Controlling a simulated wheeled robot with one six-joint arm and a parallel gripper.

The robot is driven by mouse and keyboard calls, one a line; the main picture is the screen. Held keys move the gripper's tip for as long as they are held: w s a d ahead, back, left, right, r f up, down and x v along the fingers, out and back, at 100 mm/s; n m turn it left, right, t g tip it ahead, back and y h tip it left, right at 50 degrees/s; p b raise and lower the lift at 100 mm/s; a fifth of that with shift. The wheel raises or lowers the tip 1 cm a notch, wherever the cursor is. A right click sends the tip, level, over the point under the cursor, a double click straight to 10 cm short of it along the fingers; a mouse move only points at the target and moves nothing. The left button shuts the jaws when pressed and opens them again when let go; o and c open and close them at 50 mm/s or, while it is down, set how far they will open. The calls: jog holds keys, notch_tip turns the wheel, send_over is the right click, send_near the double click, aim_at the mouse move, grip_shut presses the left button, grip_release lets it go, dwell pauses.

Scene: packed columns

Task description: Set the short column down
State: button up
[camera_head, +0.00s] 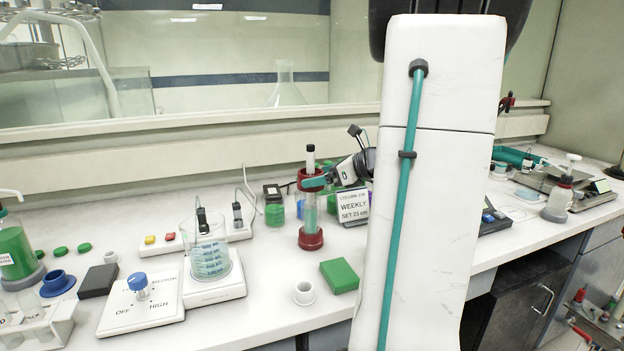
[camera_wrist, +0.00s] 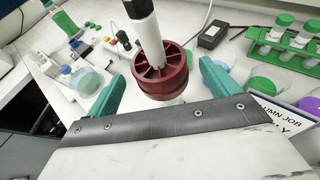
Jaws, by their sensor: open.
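The column (camera_head: 311,218) stands upright on the white bench, with a red base, a clear tube, a red upper collar and a dark-topped white stem. In the wrist view its red collar (camera_wrist: 163,82) and stem (camera_wrist: 146,35) lie between my fingers. My gripper (camera_head: 316,182) has teal fingers at the collar's height; it also shows in the wrist view (camera_wrist: 161,76). It is open, with a visible gap on each side of the collar. A sign (camera_head: 353,206) reading "WEEKLY SET 23 cm" stands just right of the column.
A green block (camera_head: 340,276) and a small white ring (camera_head: 303,293) lie in front of the column. A beaker (camera_head: 208,257) on a white plate stands to the left, near a control panel with a blue knob (camera_head: 138,283). The wrist view shows a green tube rack (camera_wrist: 285,52).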

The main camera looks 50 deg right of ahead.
jog(key=v, duration=0.8)
jog(key=w+a+f+n+g+y, duration=0.15)
jog(key=a+n+g, duration=0.25)
jog(key=a+n, duration=0.55)
jog(key=w+a+n+g+y, duration=0.2)
jog(key=a+n+g+y, duration=0.15)
jog(key=a, duration=1.05)
jog(key=s+a+f+n+g+h, duration=0.1)
jog(key=s+a+n+g+h, duration=0.1)
jog(key=s+a+n, duration=0.4)
jog(key=s+a+f+n+g+h, duration=0.2)
jog(key=s+a+n+h, duration=0.3)
jog(key=n, duration=1)
jog(key=shift+s+a+f, duration=0.35)
jog(key=shift+s+a, duration=0.65)
jog(key=shift+a, duration=0.2)
jog(key=shift+g, duration=0.25)
